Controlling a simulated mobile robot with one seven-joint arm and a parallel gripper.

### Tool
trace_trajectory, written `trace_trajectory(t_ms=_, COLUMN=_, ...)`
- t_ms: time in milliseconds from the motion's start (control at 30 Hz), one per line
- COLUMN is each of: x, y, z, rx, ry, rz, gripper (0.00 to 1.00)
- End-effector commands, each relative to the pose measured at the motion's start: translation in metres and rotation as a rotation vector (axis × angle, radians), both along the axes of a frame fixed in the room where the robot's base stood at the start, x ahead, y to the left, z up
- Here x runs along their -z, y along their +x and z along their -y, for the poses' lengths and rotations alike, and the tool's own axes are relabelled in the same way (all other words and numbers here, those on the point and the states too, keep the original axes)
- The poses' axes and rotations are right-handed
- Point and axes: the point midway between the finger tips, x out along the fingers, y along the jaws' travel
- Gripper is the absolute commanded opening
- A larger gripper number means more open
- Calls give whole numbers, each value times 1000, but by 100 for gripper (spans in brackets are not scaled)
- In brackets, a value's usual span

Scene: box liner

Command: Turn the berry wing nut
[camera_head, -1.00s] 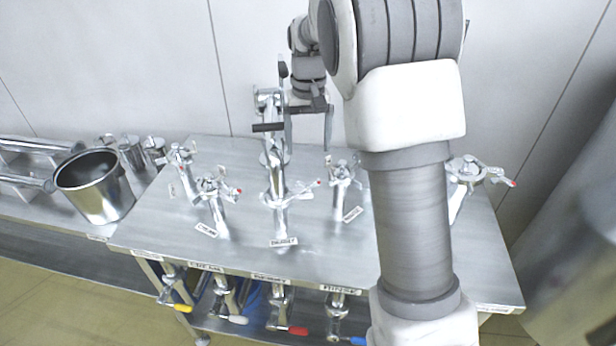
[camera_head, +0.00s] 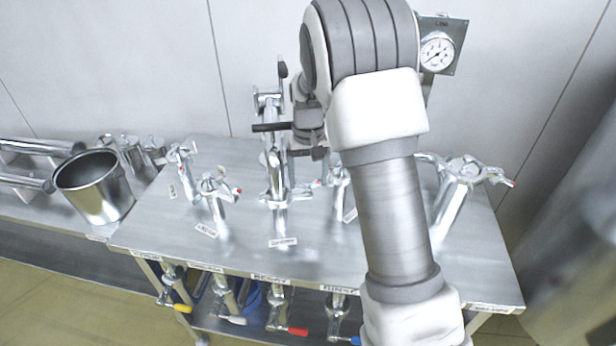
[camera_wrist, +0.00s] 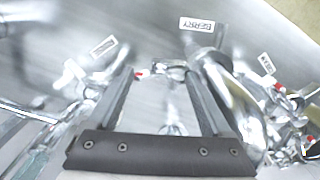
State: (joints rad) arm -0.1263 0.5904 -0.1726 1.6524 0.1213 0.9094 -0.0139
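The berry valve is a shiny metal fitting beside the label reading BERRY (camera_wrist: 195,24) in the wrist view. Its wing nut (camera_wrist: 172,68), a silver bar with a red tip, shows between my fingertips. In the head view the matching wing nut (camera_head: 300,190) appears to be the one on the centre fitting (camera_head: 277,205), though the label there is too blurred to read. My gripper (camera_wrist: 160,72) is open, its two fingers apart on either side of the wing nut. I cannot tell whether either finger touches it. In the head view my gripper (camera_head: 308,170) is partly hidden by my arm.
Similar fittings stand left (camera_head: 212,195) and right (camera_head: 455,190) on the steel table (camera_head: 240,255). A tall pipe with a dark handle (camera_head: 268,127) rises close by my gripper. A metal pot (camera_head: 93,190) stands left. A gauge (camera_head: 437,52) is at the back right.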

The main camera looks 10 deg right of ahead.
Motion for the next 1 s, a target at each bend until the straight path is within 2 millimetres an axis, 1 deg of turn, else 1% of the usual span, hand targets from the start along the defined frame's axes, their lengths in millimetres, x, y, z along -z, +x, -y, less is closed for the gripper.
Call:
trace_trajectory(t_ms=33, x=0, y=0, z=0, rx=0, ry=0, rz=0, gripper=72)
trace_trajectory(t_ms=167, x=0, y=0, z=0, rx=0, ry=0, rz=0, gripper=49)
trace_trajectory(t_ms=200, x=0, y=0, z=0, rx=0, ry=0, rz=0, gripper=41)
trace_trajectory(t_ms=267, x=-1, y=0, z=0, rx=0, ry=0, rz=0, gripper=31)
trace_trajectory(t_ms=300, x=-1, y=0, z=0, rx=0, ry=0, rz=1, gripper=23)
trace_trajectory(t_ms=333, x=-1, y=0, z=0, rx=0, ry=0, rz=1, gripper=22)
trace_trajectory(t_ms=533, x=-1, y=0, z=0, rx=-16, ry=1, rz=1, gripper=22)
trace_trajectory(t_ms=667, x=-1, y=0, z=0, rx=-58, ry=1, rz=1, gripper=22)
trace_trajectory(t_ms=867, x=-1, y=1, z=1, rx=-183, ry=1, rz=2, gripper=22)
trace_trajectory(t_ms=1000, x=-1, y=1, z=1, rx=-307, ry=1, rz=2, gripper=22)
